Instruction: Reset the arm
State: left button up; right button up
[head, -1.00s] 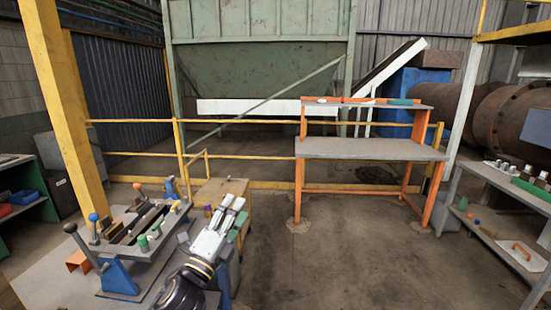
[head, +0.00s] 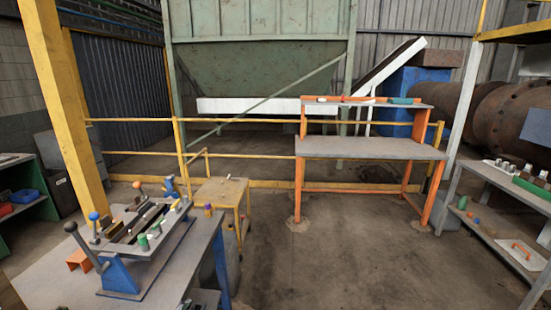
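Neither of my grippers shows in the head view now, and no part of an arm can be clearly made out. A machine with a blue base (head: 119,278), levers with ball knobs and green knobs stands on a grey workbench (head: 192,262) at the lower left. The bench top in front of the machine is open to view.
A small yellow table (head: 222,192) stands behind the bench. An orange-legged table (head: 370,148) stands at the centre right. Grey shelves (head: 488,210) with small items are at the right. A yellow railing (head: 260,184) runs behind. The middle floor is clear.

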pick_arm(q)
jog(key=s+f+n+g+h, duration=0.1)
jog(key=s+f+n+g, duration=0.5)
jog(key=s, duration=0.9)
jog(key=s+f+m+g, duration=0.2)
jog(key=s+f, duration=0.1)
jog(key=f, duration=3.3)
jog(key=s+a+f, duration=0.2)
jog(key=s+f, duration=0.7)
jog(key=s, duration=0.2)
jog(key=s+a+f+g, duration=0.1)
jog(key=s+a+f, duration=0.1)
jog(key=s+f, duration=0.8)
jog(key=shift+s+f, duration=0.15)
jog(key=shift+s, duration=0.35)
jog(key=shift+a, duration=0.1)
